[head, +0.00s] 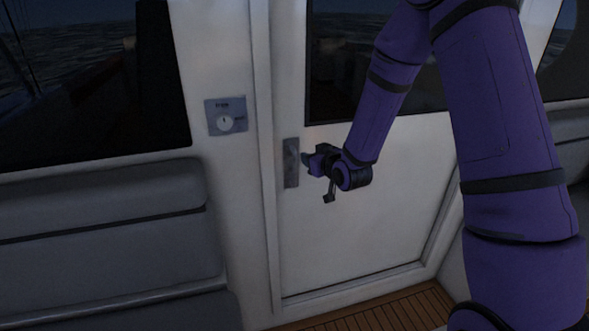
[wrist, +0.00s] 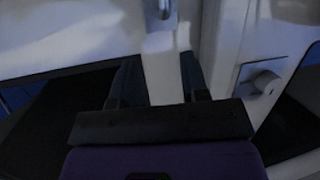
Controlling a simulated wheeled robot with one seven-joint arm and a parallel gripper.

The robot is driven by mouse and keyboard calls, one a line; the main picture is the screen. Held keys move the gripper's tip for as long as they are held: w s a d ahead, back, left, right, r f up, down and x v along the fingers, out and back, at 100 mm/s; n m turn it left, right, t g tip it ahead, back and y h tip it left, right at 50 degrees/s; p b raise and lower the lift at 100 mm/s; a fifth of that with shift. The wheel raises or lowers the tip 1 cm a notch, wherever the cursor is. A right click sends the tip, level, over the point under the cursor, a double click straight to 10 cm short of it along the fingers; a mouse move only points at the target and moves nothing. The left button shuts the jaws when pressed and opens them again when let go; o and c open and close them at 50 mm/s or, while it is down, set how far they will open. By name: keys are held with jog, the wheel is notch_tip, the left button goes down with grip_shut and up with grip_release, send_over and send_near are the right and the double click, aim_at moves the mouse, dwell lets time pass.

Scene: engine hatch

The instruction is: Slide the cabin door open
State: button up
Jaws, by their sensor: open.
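The white cabin door (head: 400,150) stands closed in its frame in the head view, with a dark window in its upper part. A grey handle plate (head: 290,165) is on its left edge. My gripper (head: 307,160) is right at this plate, its fingertips pointing left. In the wrist view, my gripper (wrist: 160,90) is open, with one dark finger on each side of a pale upright bar. The bar looks like part of the handle, but I cannot tell for sure, nor whether the fingers touch it. A shiny metal piece (wrist: 164,12) shows above it.
A grey panel with a round knob (head: 225,118) is on the wall left of the door; it also shows in the wrist view (wrist: 262,82). A grey padded seat (head: 100,235) fills the lower left. Slatted wooden floor (head: 390,314) lies below the door.

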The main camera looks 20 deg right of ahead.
aim_at(295, 169)
notch_tip(295, 169, down, 10)
jog(key=m+t, duration=0.1)
jog(key=t, duration=0.2)
jog(key=shift+y, duration=0.3)
jog(key=w+a, duration=0.1)
jog(key=w, duration=0.2)
jog(key=w+a, duration=0.1)
jog(key=w, duration=0.2)
jog(key=w+a, duration=0.1)
jog(key=w, duration=0.3)
jog(key=shift+r, duration=0.25)
jog(key=shift+d, duration=0.1)
grip_shut()
